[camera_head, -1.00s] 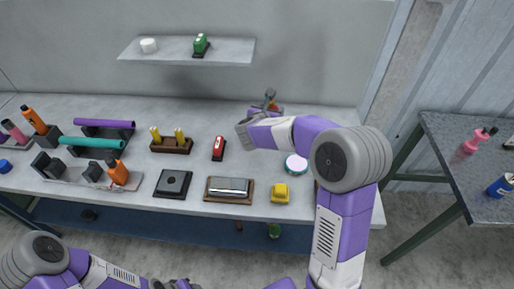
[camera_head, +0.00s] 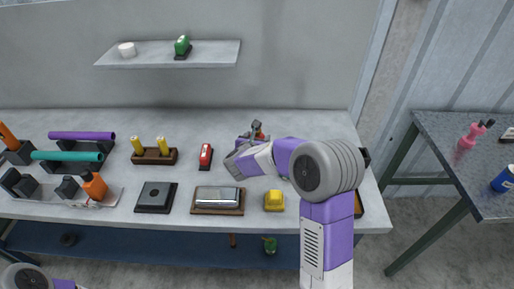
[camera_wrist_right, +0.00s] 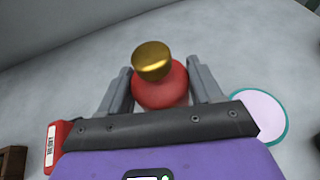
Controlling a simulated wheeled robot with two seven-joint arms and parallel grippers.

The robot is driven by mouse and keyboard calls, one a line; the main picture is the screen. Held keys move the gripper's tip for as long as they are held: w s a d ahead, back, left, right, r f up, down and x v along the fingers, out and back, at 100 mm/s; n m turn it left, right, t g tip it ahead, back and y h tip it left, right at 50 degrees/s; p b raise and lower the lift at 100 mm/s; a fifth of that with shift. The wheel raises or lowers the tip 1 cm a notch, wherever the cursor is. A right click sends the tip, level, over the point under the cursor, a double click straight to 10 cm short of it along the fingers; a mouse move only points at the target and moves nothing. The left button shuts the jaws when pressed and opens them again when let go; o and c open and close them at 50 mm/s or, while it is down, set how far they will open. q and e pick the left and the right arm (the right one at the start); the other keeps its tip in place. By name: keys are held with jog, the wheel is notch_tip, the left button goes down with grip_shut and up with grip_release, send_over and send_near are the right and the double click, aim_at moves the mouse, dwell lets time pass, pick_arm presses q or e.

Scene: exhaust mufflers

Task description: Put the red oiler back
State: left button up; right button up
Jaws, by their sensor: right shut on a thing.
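The red oiler (camera_wrist_right: 165,88), round with a gold cap (camera_wrist_right: 152,61), sits between the two grey fingers of my right gripper (camera_wrist_right: 160,90) in the right wrist view. The gripper is shut on it. In the head view, my right gripper (camera_head: 257,131) is small, over the back part of the workbench (camera_head: 330,128), with a bit of the oiler showing. I cannot tell how far the oiler is above the bench. My left gripper is out of view; only part of my left arm shows at the lower left.
A red stapler-like item (camera_head: 205,156) lies left of the gripper, and a pale disc with a teal rim (camera_wrist_right: 262,115) lies right. A yellow item (camera_head: 274,201), a silver block (camera_head: 217,194) and a dark square (camera_head: 155,196) line the front. A wall shelf (camera_head: 140,57) is above. A side table (camera_head: 440,135) stands right.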

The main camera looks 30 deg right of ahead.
notch_tip(320, 180, down, 3)
jog(key=shift+w+r+b, duration=0.1)
jog(key=shift+b, duration=0.2)
jog(key=o, duration=1.2)
jog(key=shift+o, duration=0.2)
